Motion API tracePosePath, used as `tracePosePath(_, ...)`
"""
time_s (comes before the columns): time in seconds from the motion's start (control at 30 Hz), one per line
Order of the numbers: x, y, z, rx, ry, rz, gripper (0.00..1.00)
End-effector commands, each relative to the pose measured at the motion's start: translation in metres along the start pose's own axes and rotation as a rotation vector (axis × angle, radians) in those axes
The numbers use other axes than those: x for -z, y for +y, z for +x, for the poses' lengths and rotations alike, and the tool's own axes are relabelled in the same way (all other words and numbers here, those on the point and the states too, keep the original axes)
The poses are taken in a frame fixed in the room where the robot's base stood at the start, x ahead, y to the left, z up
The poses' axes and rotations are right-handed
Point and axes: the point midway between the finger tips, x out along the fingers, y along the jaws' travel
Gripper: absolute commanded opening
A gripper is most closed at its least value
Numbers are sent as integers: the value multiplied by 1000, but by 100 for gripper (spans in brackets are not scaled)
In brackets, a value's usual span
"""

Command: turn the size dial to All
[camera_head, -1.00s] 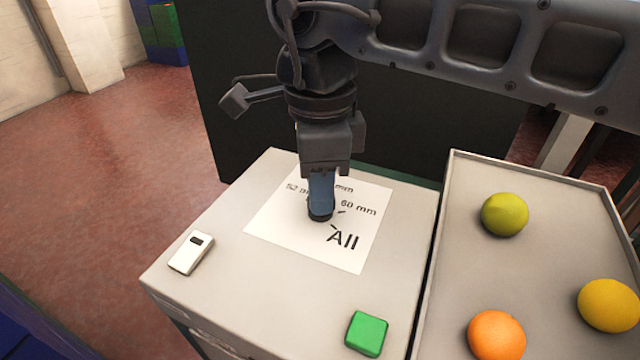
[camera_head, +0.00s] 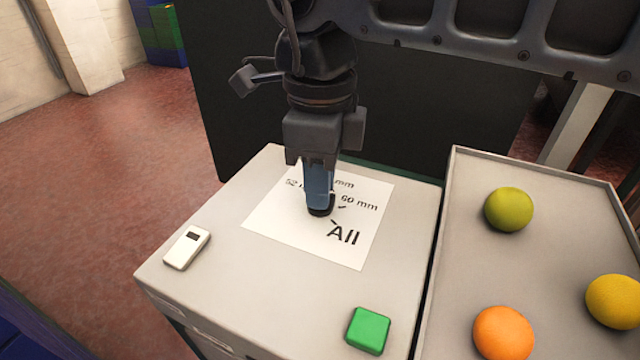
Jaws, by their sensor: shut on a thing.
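The size dial (camera_head: 321,210) is a small dark knob on a white label sheet (camera_head: 285,222) on top of the light grey cabinet. The sheet reads "52 m…", a partly hidden "mm" mark, "60 mm" and "All", with "All" (camera_head: 343,234) at the lower right of the dial. My gripper (camera_head: 319,200) points down and is shut on the dial; its fingers hide most of the knob. I cannot tell which mark the dial points to.
A green button block (camera_head: 368,331) sits at the cabinet's front right. A small white device with a dark display (camera_head: 186,248) lies at the left. A grey tray (camera_head: 443,262) at the right holds a green-yellow fruit (camera_head: 508,209), a yellow fruit (camera_head: 614,301) and an orange (camera_head: 503,333).

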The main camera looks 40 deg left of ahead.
Motion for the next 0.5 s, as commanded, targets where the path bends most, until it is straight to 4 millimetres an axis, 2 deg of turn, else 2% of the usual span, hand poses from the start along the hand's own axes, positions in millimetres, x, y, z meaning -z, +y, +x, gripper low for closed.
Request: tracePosePath(0.5,0,-1,1,3,-1,472,0)
